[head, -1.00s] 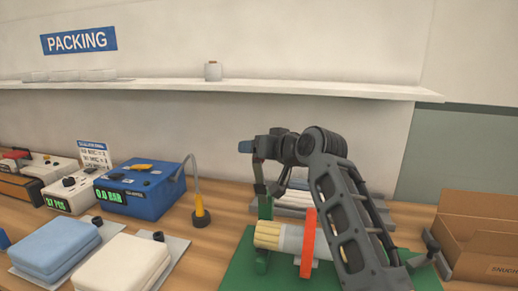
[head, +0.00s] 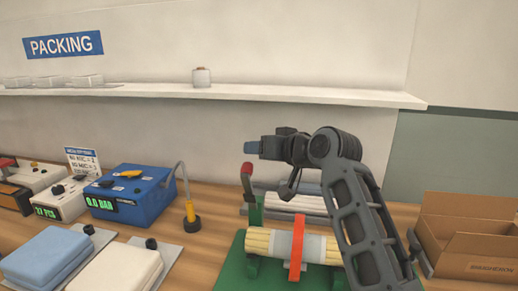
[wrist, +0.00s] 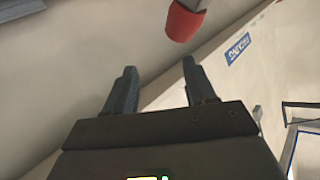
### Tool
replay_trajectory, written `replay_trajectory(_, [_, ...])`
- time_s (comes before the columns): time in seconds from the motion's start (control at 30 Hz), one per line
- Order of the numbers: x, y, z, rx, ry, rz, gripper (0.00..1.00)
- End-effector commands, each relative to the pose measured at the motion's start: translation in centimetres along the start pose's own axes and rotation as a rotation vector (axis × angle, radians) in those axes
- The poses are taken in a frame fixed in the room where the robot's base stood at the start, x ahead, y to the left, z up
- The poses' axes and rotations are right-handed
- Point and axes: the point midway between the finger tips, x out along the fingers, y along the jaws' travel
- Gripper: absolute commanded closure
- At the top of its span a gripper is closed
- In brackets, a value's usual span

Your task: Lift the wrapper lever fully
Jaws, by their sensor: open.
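The wrapper lever has a red grip (head: 247,180) and stands roughly upright on the left side of the green wrapper frame (head: 232,268). Its red end (wrist: 185,22) also shows at the top of the wrist view, beyond the fingertips and not between them. My gripper (head: 252,147) points left, just above the red grip in the head view. It also shows in the wrist view (wrist: 160,82), with its fingers apart and nothing between them. A bundle of pale yellow rods (head: 258,241) lies in the wrapper, with a grey band and an orange-red ring (head: 297,250) around it.
Blue and cream folded pads (head: 122,266) lie at front left. An open cardboard box (head: 470,243) is at right. A shelf (head: 300,95) runs along the wall above.

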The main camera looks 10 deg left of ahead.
Motion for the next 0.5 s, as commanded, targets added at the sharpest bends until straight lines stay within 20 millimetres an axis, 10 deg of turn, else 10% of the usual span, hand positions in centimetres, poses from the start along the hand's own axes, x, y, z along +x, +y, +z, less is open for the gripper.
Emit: replay_trajectory(0.5, [-2.7, 0.2, -1.3, 0.0, 0.0, -0.001, 0.45])
